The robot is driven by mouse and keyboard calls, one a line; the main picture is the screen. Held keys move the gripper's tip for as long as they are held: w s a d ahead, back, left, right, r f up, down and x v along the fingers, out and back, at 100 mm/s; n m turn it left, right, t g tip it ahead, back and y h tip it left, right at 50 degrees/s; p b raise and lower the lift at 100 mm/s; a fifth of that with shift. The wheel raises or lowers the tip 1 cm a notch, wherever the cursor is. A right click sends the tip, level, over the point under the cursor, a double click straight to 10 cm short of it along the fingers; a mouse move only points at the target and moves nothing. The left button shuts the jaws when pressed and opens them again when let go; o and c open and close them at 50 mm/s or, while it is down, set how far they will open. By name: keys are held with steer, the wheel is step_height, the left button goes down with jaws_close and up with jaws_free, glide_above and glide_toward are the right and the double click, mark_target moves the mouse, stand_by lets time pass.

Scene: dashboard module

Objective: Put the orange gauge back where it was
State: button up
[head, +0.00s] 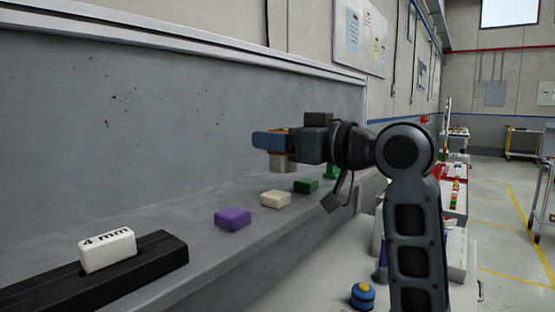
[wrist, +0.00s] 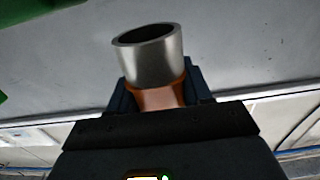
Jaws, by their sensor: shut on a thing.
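The orange gauge has an orange body (wrist: 160,97) and a hollow silver metal cylinder (wrist: 150,55). My gripper (head: 272,141) is shut on the orange body and holds it in the air above the grey ledge (head: 252,240). In the head view the silver cylinder (head: 284,162) points down below the fingers, and most of the orange body is hidden by them. In the wrist view my gripper (wrist: 158,98) has a dark finger on each side of the orange body.
Purple (head: 233,218), cream (head: 275,199) and dark green (head: 306,186) blocks sit in a row on the ledge. A green object (head: 331,171) stands farther back. At left, a white "4 mm" block (head: 107,250) sits in a black rack (head: 160,255). A grey wall (head: 180,100) rises behind.

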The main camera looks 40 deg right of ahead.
mark_target(277, 163)
steer(key=shift+f, duration=2.05)
steer(key=shift+f, duration=0.15)
steer(key=o, duration=1.2)
